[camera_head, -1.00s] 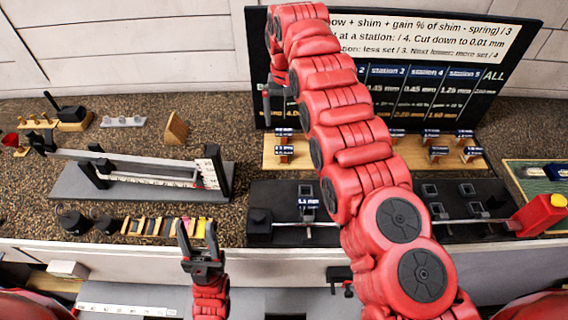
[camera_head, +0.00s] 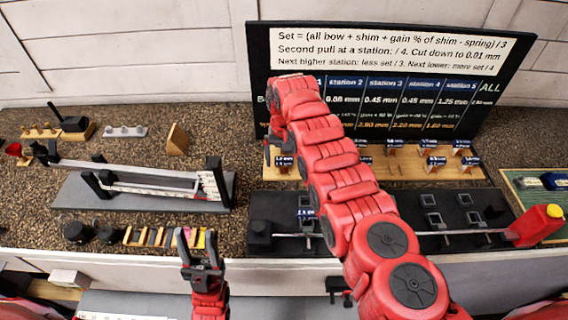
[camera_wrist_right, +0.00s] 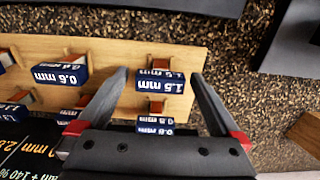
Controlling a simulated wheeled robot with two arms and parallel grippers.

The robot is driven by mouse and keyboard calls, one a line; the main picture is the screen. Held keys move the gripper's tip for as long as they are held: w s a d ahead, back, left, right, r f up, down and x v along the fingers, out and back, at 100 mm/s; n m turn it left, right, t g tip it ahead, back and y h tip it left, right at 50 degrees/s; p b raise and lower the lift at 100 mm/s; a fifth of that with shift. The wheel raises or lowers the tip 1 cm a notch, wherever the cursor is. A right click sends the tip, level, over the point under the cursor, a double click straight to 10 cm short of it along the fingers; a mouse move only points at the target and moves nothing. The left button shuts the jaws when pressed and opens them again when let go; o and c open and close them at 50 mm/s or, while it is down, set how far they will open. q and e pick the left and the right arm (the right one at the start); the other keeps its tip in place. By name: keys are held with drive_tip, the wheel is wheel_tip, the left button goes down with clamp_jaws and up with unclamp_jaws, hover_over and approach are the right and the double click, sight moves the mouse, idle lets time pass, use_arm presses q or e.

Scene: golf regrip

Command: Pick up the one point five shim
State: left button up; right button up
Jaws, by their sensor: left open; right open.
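The 1.5 mm shim (camera_wrist_right: 164,81) has a dark blue label with white print and stands near one end of a wooden rack (camera_wrist_right: 178,57). In the right wrist view my right gripper (camera_wrist_right: 160,80) is open, with a finger on either side of this shim and gaps at both sides. In the head view the left-end shim (camera_head: 285,160) shows small beside my right arm, which hides most of the right gripper. My left gripper (camera_head: 196,245) is open and empty in front of the bench.
A 0.5 mm shim (camera_wrist_right: 155,125) stands close behind the 1.5 mm one, and a 0.6 mm shim (camera_wrist_right: 61,75) is beside it. A black sign (camera_head: 400,95) rises behind the rack. A black fixture (camera_head: 270,210) lies in front.

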drive_tip(key=shift+f, duration=0.1)
drive_tip(key=c, duration=1.3)
drive_tip(key=shift+c, duration=0.3)
drive_tip(key=shift+w, duration=0.1)
